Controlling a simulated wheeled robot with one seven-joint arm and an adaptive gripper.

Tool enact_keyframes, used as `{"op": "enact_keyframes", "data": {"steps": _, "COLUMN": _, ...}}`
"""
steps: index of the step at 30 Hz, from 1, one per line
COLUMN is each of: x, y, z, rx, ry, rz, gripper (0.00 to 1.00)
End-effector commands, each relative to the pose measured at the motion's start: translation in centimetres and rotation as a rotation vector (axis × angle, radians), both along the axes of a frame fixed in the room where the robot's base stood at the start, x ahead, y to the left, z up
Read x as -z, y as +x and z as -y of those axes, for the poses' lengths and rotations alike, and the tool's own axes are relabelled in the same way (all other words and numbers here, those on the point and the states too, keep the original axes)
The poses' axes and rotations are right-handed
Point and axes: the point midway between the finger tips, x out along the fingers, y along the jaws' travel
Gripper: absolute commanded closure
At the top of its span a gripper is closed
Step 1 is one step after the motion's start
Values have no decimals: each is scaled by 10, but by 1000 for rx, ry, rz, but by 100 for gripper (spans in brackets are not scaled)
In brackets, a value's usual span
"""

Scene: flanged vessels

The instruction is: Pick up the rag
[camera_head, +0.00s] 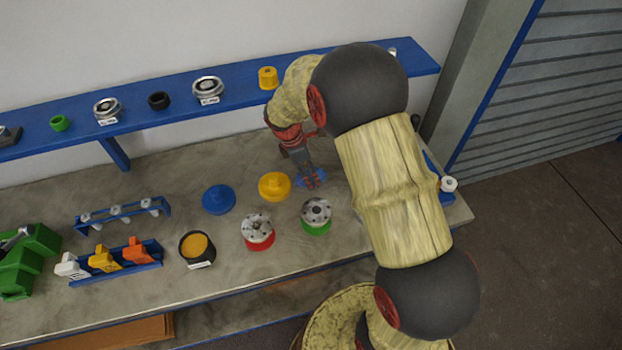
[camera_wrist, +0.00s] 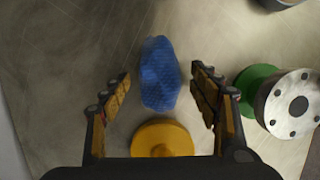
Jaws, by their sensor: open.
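The rag is a blue textured cloth (camera_wrist: 160,74) lying on the workbench, seen between my fingers in the wrist view. In the head view a bit of the rag (camera_head: 318,181) shows beneath my gripper (camera_head: 310,180), which partly hides it. In the wrist view my gripper (camera_wrist: 160,88) is open, with one finger to the left of the rag and one to the right. Neither finger visibly touches it. I cannot tell the exact height of the fingertips above the bench.
A yellow flanged cap (camera_head: 274,186) sits close to the rag. A green-based flanged vessel (camera_head: 316,214) and a red-based one (camera_head: 257,231) stand nearby. A blue cap (camera_head: 218,199) lies farther left. A blue shelf (camera_head: 140,110) with small parts runs behind.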

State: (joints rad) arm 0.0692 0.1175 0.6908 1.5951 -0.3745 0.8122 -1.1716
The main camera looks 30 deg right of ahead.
Motion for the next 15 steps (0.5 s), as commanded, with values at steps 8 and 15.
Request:
{"op": "enact_keyframes", "data": {"steps": 8, "x": 5, "y": 0, "z": 2, "rx": 0, "ry": 0, "rz": 2, "gripper": 39}}
{"op": "enact_keyframes", "data": {"steps": 15, "x": 5, "y": 0, "z": 1, "rx": 0, "ry": 0, "rz": 2, "gripper": 52}}
